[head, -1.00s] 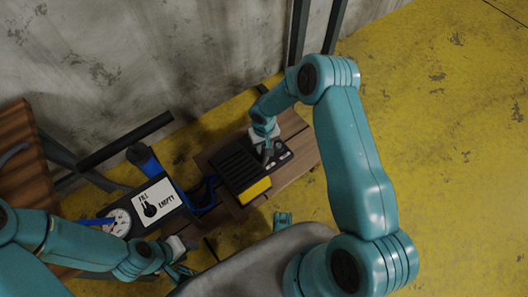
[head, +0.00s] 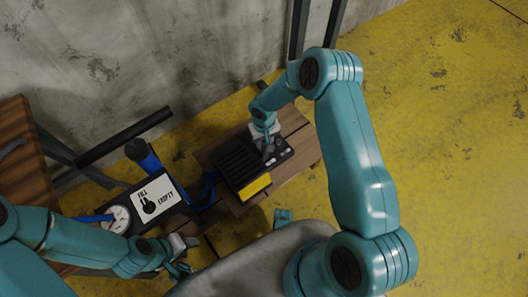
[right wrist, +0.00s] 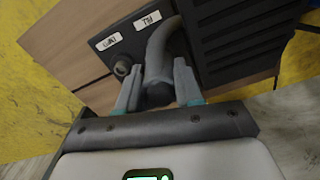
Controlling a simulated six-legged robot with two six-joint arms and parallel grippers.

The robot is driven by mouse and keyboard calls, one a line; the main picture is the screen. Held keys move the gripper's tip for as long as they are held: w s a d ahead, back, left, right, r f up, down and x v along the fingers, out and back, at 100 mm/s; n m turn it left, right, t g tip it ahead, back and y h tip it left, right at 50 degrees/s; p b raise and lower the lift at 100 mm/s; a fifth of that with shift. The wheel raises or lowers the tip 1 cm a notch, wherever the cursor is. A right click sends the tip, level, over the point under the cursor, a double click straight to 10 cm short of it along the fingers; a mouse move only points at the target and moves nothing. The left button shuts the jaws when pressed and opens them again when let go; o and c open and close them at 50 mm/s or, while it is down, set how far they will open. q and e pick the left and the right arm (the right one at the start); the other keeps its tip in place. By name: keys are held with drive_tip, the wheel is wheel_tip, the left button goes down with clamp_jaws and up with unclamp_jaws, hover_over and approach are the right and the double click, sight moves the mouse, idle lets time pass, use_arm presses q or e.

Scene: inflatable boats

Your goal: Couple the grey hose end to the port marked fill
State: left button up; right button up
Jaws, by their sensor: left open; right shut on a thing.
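The dark pump box (head: 238,163) with a yellow front stands on a wooden crate. My right gripper (head: 268,150) is down at its right end. In the right wrist view its fingers (right wrist: 160,92) are shut on the grey hose end (right wrist: 157,94), and the grey hose (right wrist: 160,45) curves up beside the label that seems to read FILL (right wrist: 148,20). The port for that label is hidden behind the hose, so I cannot tell whether the end is seated. A second port (right wrist: 122,66) by the other label (right wrist: 108,42) is bare. My left gripper (head: 182,258) is open and empty, low left.
A panel marked FILL and EMPTY (head: 158,202) with a lever, a round gauge (head: 118,219) and blue hoses (head: 150,162) lie left of the box. A grey rounded surface (head: 250,268) is in front. The yellow floor (head: 450,150) at right is clear.

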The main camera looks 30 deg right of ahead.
drive_tip(key=shift+f+b, duration=0.9)
idle(0.5)
drive_tip(key=o, duration=1.2)
